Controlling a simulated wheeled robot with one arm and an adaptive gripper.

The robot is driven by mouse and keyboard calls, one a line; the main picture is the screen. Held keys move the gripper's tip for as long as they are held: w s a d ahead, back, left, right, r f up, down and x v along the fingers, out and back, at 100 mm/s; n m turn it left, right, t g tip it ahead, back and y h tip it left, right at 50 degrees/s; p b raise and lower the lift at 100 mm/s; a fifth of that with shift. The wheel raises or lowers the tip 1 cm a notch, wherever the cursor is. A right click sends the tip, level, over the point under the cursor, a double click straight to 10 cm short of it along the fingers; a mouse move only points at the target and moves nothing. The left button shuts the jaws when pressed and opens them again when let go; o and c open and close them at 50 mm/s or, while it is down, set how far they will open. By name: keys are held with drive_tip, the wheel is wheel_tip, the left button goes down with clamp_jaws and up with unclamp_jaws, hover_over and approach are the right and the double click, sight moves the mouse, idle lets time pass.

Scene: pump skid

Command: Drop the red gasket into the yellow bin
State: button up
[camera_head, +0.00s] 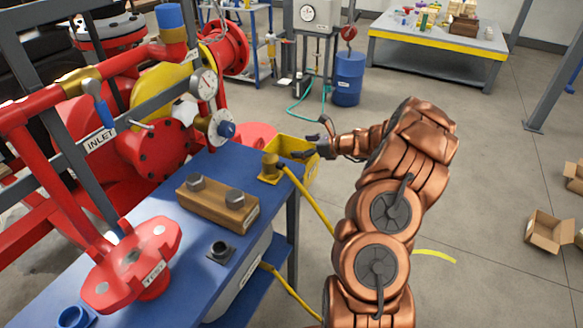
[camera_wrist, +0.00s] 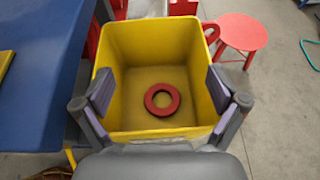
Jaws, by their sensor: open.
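The yellow bin (camera_wrist: 185,45) fills the middle of the wrist view, seen from above through its open top. The red gasket (camera_wrist: 162,88), a flat ring, lies inside on the bin's floor. My gripper (camera_wrist: 160,92) is open and empty over the near part of the bin, one finger at each side. In the head view, the yellow bin (camera_head: 312,170) stands at the far right end of the blue bench, with my gripper (camera_head: 318,150) just above it. The gasket is hidden in the head view.
Red pump piping stands at left. A red stool (camera_wrist: 240,33) is beyond the bin. Open floor lies to the right, with cardboard boxes (camera_head: 549,232).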

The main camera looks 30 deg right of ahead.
drive_tip(key=shift+s, duration=0.1)
drive_tip(key=v, duration=1.2)
drive_tip(key=s+a+r+n+g+y+p, duration=0.1)
drive_tip(key=a+r+n+g+y, duration=0.3)
drive_tip(key=a, duration=0.9)
drive_tip(key=s+a+r+n+g+h+p, duration=0.15)
drive_tip(key=a+r+n, duration=0.45)
drive_tip(key=a, duration=0.6)
drive_tip(key=s+a+r+n+g+h, duration=0.1)
drive_tip(key=s+a+r+n+g, duration=0.1)
drive_tip(key=s+a+n+g, duration=0.65)
drive_tip(key=s+a+n+h+p, duration=0.1)
drive_tip(key=s+n+h, duration=0.7)
drive_tip(key=s, duration=1.6)
drive_tip(key=n+p, duration=0.1)
drive_tip(key=n, duration=0.2)
drive_tip(key=shift+s+a+r+n+p, duration=0.15)
drive_tip(key=shift+s+a+n+p, duration=0.1)
drive_tip(key=shift+s+n+p, duration=0.1)
